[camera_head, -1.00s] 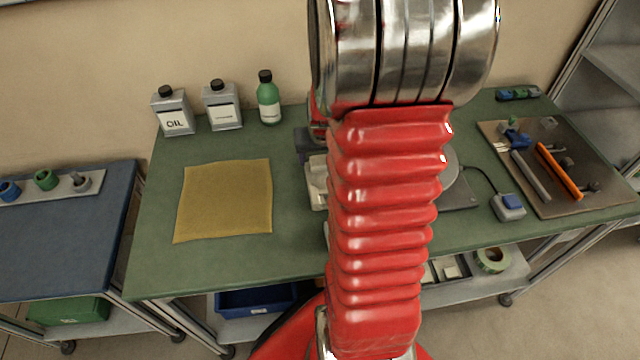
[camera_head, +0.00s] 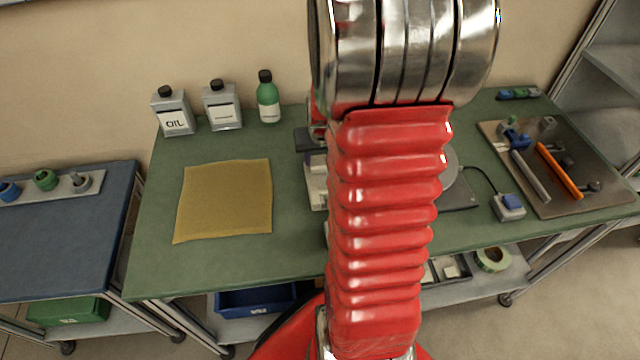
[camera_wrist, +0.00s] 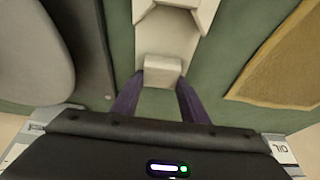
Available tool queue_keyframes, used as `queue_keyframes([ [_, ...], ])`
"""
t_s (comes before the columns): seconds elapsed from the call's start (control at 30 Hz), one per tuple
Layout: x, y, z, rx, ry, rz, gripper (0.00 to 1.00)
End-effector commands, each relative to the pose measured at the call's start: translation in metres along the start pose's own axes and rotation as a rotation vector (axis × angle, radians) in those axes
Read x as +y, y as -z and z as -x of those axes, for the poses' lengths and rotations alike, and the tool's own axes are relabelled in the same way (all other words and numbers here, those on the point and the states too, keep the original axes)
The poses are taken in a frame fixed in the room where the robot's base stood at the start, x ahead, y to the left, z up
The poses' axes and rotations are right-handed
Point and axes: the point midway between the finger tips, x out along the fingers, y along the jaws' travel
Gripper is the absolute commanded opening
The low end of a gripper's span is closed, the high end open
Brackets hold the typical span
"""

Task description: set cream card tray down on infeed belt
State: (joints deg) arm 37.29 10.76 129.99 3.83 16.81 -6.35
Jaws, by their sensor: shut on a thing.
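The cream card tray (camera_wrist: 172,35) shows in part at the top of the wrist view, with a block-like tab (camera_wrist: 163,70) at its near end. The purple fingers of my gripper (camera_wrist: 160,82) are shut on this tab, one on each side. In the head view a part of the cream tray (camera_head: 316,182) shows at the left edge of my red arm, over the green bench. The rest of it is hidden by my arm. I cannot pick out the infeed belt, or tell whether the tray touches anything below.
A yellow cloth (camera_head: 225,200) lies left of the tray. Two grey cans (camera_head: 174,115) and a green bottle (camera_head: 268,98) stand at the back. A grey machine plate (camera_head: 461,196), a switch box (camera_head: 509,206) and a tool board (camera_head: 590,190) lie to the right.

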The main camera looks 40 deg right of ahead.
Motion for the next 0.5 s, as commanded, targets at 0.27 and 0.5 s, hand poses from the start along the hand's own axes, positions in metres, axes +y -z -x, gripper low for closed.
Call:
queue_keyframes([
  [0.27,0.000,0.000,0.000,0.000,0.000,0.000,0.13],
  [0.5,0.000,0.005,0.010,0.004,0.000,0.001,0.13],
])
